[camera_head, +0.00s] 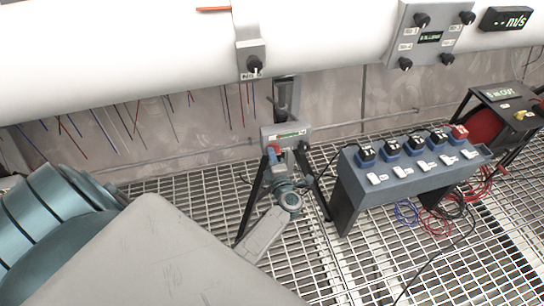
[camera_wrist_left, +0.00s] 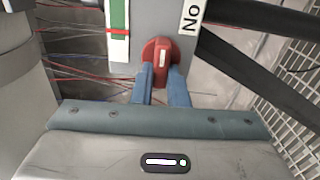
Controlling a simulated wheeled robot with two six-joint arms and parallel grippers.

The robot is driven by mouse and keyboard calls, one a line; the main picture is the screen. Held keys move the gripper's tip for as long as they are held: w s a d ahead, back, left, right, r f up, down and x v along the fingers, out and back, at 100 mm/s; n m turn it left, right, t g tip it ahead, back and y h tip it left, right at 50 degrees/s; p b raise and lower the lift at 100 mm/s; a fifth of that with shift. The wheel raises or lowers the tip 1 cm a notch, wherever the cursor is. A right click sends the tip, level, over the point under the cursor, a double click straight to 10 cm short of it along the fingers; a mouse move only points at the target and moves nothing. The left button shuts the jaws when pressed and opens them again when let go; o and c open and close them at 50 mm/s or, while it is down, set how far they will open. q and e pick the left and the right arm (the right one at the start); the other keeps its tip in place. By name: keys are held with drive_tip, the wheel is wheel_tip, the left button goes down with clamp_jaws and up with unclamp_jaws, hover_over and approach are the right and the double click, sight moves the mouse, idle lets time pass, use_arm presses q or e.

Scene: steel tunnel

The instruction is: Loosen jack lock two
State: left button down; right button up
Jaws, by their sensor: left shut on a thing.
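The jack lock is a red knob (camera_wrist_left: 157,62) on a grey plate, seen in the left wrist view. In the head view it is a small red spot (camera_head: 273,149) on the grey box of a black-legged stand. My left gripper (camera_wrist_left: 166,72) is shut on the red knob, with one blue finger on each side. In the head view the left gripper (camera_head: 274,157) is small and partly hidden by its own wrist. My right gripper is in neither view.
A white pipe (camera_head: 150,50) runs across the back, with a grey knob panel (camera_head: 430,35) on it. A blue-grey bench (camera_head: 410,180) with several switches stands right of the stand. Loose cables (camera_head: 435,215) lie on the grating floor.

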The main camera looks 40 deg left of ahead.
use_arm(q)
drive_tip(key=shift+f, duration=0.1)
idle(0.3)
drive_tip(key=c, duration=1.4)
unclamp_jaws()
drive_tip(key=shift+c, duration=0.2)
